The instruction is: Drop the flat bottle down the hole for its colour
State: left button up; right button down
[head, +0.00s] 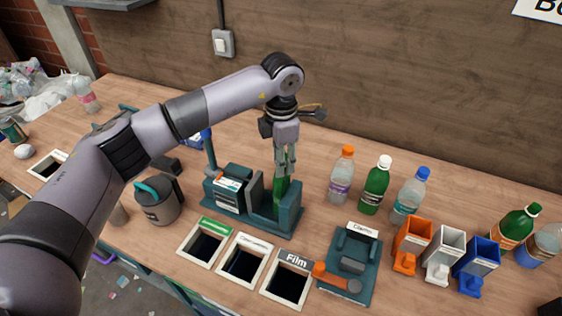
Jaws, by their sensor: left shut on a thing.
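My left gripper (284,166) points down over the teal press (287,218) and is shut on a flat green bottle (280,187). The bottle is upright, with its lower part hidden inside the press. In front of the press are a hole with a green label (204,247), a hole with a white label (243,265) and a hole labelled Film (287,284). My right gripper is not in view.
An orange-capped bottle (341,178), a green bottle (376,188) and a blue-capped bottle (409,197) stand right of the press. A teal device with an orange handle (350,268) and small coloured bins (444,255) are at front right. A grey jug (158,200) stands left.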

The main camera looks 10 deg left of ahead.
pick_arm(q)
jog(key=shift+r+p, duration=0.7)
jog(key=shift+r, duration=1.4)
jog(key=shift+r+p, duration=1.2)
jog(key=shift+r, duration=1.8)
